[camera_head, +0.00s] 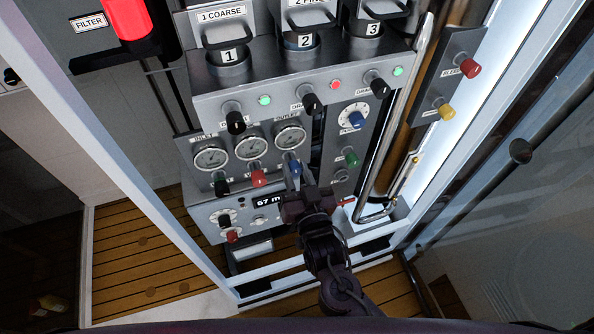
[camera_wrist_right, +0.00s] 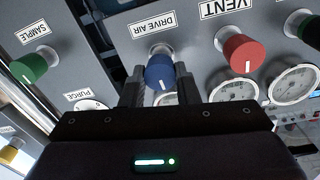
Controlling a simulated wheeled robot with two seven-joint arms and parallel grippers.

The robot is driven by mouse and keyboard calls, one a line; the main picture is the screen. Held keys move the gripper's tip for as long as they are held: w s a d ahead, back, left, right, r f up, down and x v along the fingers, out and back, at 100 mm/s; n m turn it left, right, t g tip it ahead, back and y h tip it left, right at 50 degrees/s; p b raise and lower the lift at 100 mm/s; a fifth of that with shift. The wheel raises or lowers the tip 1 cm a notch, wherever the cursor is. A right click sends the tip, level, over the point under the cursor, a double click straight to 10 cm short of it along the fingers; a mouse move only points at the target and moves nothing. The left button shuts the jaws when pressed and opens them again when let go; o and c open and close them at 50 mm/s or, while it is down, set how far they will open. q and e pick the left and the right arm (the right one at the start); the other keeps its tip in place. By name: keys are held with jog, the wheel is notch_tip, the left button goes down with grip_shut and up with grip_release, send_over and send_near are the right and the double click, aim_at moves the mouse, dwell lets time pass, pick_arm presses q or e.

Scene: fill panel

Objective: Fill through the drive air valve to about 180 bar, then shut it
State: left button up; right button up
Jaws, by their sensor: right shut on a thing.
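The blue drive air valve knob (camera_wrist_right: 160,70) sits under its DRIVE AIR label in the right wrist view, between my right gripper's two fingers (camera_wrist_right: 155,84). In the head view my right gripper (camera_head: 294,178) reaches up from below to this blue knob (camera_head: 296,167), partly covering it. It is shut on the knob. Three round gauges stand above the knob row: the left (camera_head: 210,157), the middle (camera_head: 251,147) and the right (camera_head: 290,137). Their needle readings are too small to tell. The digital display (camera_head: 268,200) is partly readable, starting with 67. My left gripper is not in view.
The red VENT knob (camera_wrist_right: 242,52) is close beside the blue one, and a green knob (camera_wrist_right: 32,66) is on its other side. A bent metal pipe (camera_head: 401,125) runs along the panel's right side.

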jog(key=n+p, duration=0.2)
jog(key=n, duration=0.2)
jog(key=shift+r+n+p, duration=0.1)
jog(key=shift+n+p, duration=0.2)
jog(key=shift+n, duration=0.1)
jog(key=n+p, duration=0.1)
jog(key=n, duration=0.2)
jog(key=shift+a, duration=0.1)
jog(key=shift+n+y+p, duration=0.4)
jog(key=shift+n+p, duration=0.3)
jog(key=shift+n, duration=0.9)
jog(key=shift+f, duration=0.2)
jog(key=o, duration=1)
jog(key=shift+s, duration=0.1)
jog(key=b+v, duration=0.2)
jog(key=v, duration=0.5)
jog(key=shift+s+f, duration=0.1)
jog(key=shift+s, duration=0.25)
